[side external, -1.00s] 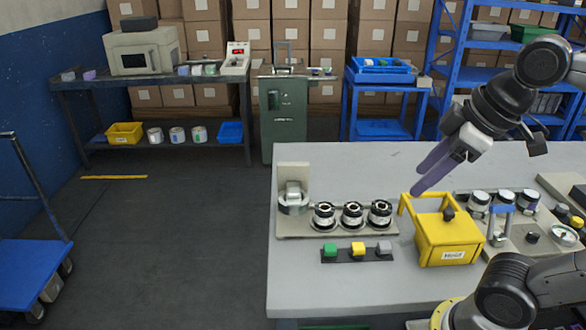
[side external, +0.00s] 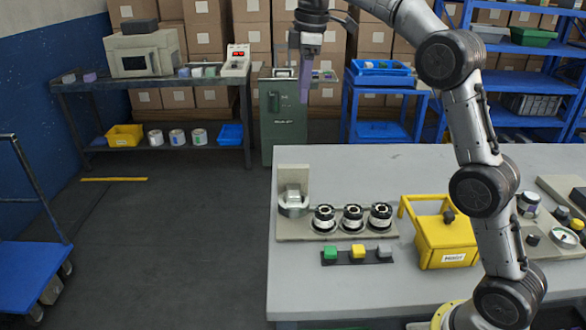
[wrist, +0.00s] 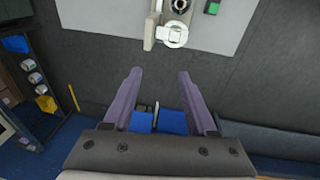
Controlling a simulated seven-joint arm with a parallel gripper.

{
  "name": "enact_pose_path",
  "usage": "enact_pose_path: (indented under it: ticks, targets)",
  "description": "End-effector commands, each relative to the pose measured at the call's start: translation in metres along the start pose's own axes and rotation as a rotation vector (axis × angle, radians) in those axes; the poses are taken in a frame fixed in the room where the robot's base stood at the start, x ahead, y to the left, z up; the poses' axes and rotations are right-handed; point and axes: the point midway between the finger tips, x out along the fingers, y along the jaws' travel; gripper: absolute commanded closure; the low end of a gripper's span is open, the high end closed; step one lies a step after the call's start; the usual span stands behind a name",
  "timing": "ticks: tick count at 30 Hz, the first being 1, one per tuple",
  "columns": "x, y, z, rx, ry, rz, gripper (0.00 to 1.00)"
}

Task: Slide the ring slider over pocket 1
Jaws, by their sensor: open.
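The metal ring slider (side external: 293,202) sits at the left end of the fixture plate (side external: 309,232) on the grey table. It also shows in the wrist view (wrist: 173,34), ahead of my fingertips. Three round black-and-white pockets stand in a row to its right: a left one (side external: 325,217), a middle one (side external: 352,217) and a right one (side external: 380,214). No number is readable on them. The ring is beside the left pocket, not over it. My gripper (side external: 304,98), with purple fingers, hangs high above the table, open and empty; it also shows in the wrist view (wrist: 156,72).
A yellow box with a raised handle (side external: 447,240) stands right of the fixture. A strip with green, yellow and grey buttons (side external: 357,257) lies in front. Another panel with knobs and a gauge (side external: 563,236) is at the far right. The table's front left is clear.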

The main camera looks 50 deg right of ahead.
Motion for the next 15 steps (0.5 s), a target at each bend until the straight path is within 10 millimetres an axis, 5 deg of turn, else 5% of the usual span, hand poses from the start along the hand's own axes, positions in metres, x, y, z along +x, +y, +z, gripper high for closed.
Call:
enact_pose_path:
  ticks: [3,9,15]
  targets:
    - [0.045,0.029,-0.009,0.014,-0.029,-0.037,0.43]
    - [0.108,0.05,-0.01,0.034,-0.072,-0.096,0.43]
    - [0.133,0.051,-0.006,0.043,-0.096,-0.129,0.43]
